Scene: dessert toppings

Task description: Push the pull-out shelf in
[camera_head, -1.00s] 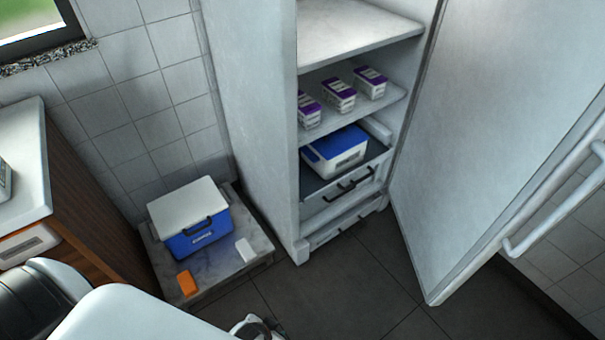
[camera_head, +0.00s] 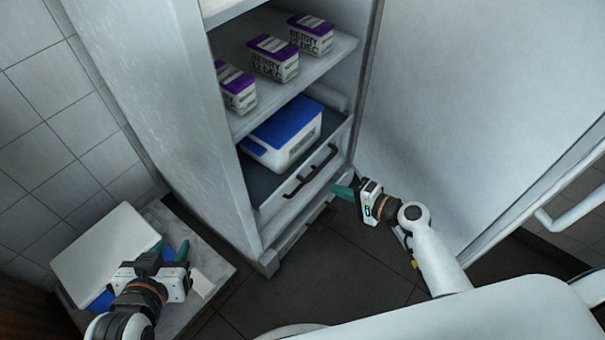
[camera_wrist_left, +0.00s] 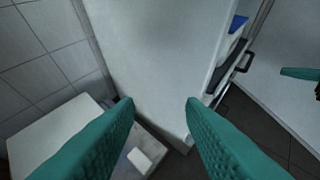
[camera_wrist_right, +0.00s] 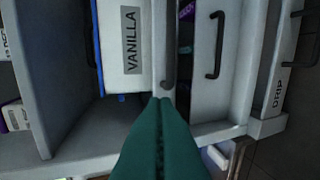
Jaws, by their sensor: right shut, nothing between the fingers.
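The pull-out shelf (camera_head: 257,178) is low in the open cabinet, dark-surfaced with a pale front and black handle hardware (camera_head: 312,170). A white box with a blue lid (camera_head: 283,135) stands on it; its side reads VANILLA in the right wrist view (camera_wrist_right: 122,45). My right gripper (camera_head: 345,190) is shut and empty, just right of the shelf front. In the right wrist view its tips (camera_wrist_right: 160,101) overlap the lower end of a dark handle; I cannot tell whether they touch. My left gripper (camera_head: 172,252) is open and empty, left of the cabinet; its spread fingers (camera_wrist_left: 160,105) show in its wrist view.
Purple-lidded berry tubs (camera_head: 273,58) stand on the shelf above. The cabinet door (camera_head: 450,110) is wide open on the right. A drawer labelled DRIP (camera_wrist_right: 278,88) is below. A white-lidded cooler (camera_head: 105,255) sits on a low slab under my left gripper.

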